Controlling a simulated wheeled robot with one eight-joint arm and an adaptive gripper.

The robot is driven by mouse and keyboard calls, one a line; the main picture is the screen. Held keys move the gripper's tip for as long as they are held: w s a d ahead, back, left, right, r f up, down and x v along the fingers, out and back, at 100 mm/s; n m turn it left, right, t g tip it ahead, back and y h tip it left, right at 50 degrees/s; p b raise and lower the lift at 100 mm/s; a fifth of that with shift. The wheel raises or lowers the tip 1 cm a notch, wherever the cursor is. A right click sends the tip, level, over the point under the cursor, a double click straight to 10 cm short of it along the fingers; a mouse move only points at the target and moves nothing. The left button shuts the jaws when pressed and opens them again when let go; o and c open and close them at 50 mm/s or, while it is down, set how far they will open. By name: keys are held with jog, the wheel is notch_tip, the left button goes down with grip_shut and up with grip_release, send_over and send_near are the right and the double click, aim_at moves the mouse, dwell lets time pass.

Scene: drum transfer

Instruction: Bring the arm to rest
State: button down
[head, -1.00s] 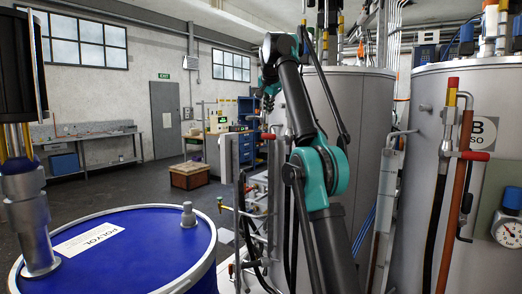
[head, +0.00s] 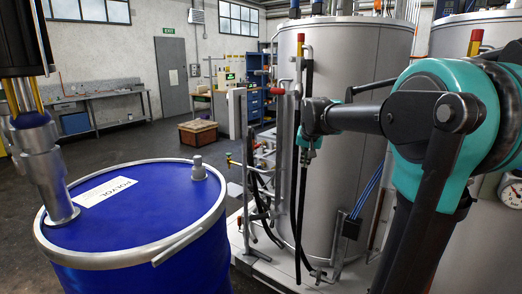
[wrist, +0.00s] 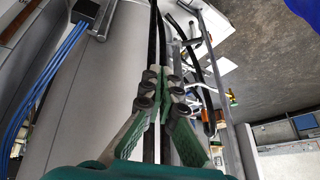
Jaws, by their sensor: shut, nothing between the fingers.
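My arm (head: 440,125) is teal and dark grey. It comes in from the right of the head view and reaches left in front of a large grey tank (head: 345,70). Its far end is small in that view, so the fingers are hard to make out there. In the wrist view my gripper (wrist: 160,78) has green, ridged fingers with their tips together and nothing between them. Black hoses (wrist: 155,25) run behind the fingertips; I cannot tell how close they are.
A blue drum (head: 140,215) labelled POLYOL stands at the lower left, with a metal pump fitting (head: 45,170) on its lid. Valves and hoses (head: 265,185) crowd the tank's front. A wooden box (head: 198,132) sits on open floor behind.

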jog(key=s+d+f+n, duration=0.1)
jog(key=s+f, duration=1.1)
jog(key=s, duration=0.3)
jog(key=s+d+f+n+g, duration=0.1)
jog(key=s+f+n, duration=0.1)
jog(key=s+f, duration=1.1)
jog(key=shift+s+d+g, duration=0.3)
jog(key=shift+s, duration=0.6)
